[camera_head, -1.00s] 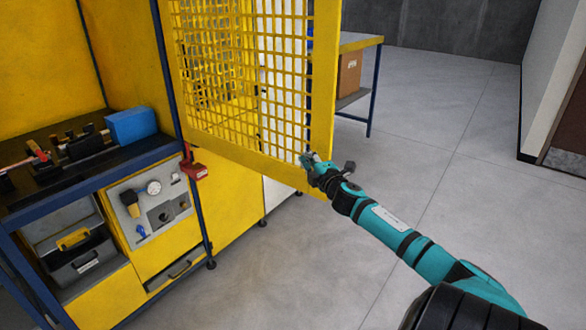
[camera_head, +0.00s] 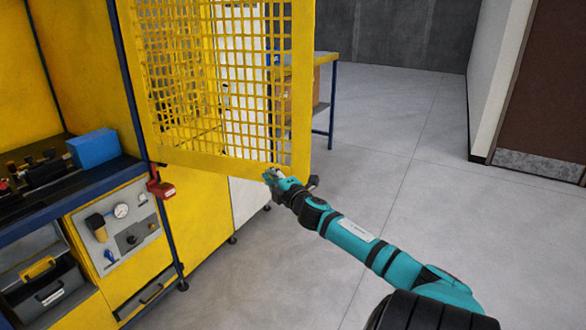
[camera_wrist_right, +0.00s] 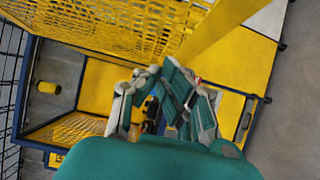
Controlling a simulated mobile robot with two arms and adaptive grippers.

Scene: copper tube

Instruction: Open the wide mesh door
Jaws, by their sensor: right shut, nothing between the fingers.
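The wide yellow mesh door (camera_head: 302,95) stands swung out from the blue-framed yellow machine, its free edge toward the right in the head view. My right gripper (camera_head: 270,174) is at the door's lower outer corner, against or very near the bottom rail; contact is not clear. In the right wrist view the gripper (camera_wrist_right: 160,82) shows with its fingers together and nothing between them. The mesh door (camera_wrist_right: 110,28) fills the top of that view, just beyond the fingers. My left gripper is not in view.
A workbench (camera_head: 55,200) with a blue box (camera_head: 93,148) and dark tooling stands at the left. A red latch piece (camera_head: 160,188) hangs on the blue post. A table (camera_head: 326,58) stands behind the door. The grey floor (camera_head: 400,190) to the right is clear.

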